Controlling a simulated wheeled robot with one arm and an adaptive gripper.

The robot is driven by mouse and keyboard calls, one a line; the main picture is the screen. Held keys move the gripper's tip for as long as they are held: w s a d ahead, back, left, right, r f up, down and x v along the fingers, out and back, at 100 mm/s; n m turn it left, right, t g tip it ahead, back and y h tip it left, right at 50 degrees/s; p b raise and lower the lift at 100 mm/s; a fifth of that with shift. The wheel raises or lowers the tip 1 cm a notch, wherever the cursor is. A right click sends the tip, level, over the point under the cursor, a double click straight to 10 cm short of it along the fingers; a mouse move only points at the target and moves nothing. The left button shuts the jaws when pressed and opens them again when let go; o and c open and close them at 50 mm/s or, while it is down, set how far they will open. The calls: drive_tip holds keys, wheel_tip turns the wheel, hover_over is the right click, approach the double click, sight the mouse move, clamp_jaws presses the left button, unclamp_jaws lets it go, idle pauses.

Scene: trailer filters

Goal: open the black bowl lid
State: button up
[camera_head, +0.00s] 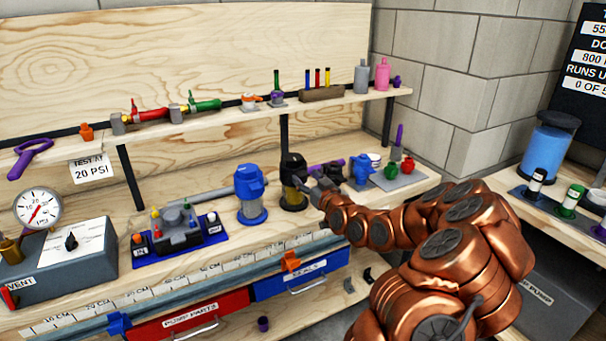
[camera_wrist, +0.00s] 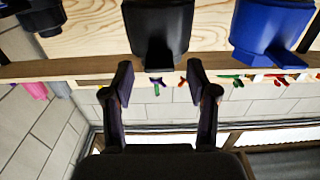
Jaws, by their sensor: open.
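The black bowl lid (camera_head: 292,165) tops a filter unit with a dark amber lower part (camera_head: 292,198), standing upright on the bench right of the blue-topped filter. In the wrist view, which looks upside down, a black body (camera_wrist: 155,28) shows ahead of my fingertips, roughly centred between them. My gripper (camera_head: 316,190) is just right of the black filter in the head view. In the wrist view my gripper (camera_wrist: 159,75) has its two fingers spread with nothing gripped. I cannot tell whether the fingers touch the black part.
The blue-topped filter (camera_head: 250,190) stands close on the left; its blue body (camera_wrist: 272,30) shows in the wrist view. A purple-handled tool (camera_head: 328,166) lies behind my gripper. The shelf (camera_head: 240,113) runs above.

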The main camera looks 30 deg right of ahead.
sight(296, 173)
drive_tip(key=shift+w+d, duration=0.1)
drive_tip(key=shift+w, duration=1.25)
drive_tip(key=shift+c, duration=0.2)
clamp_jaws()
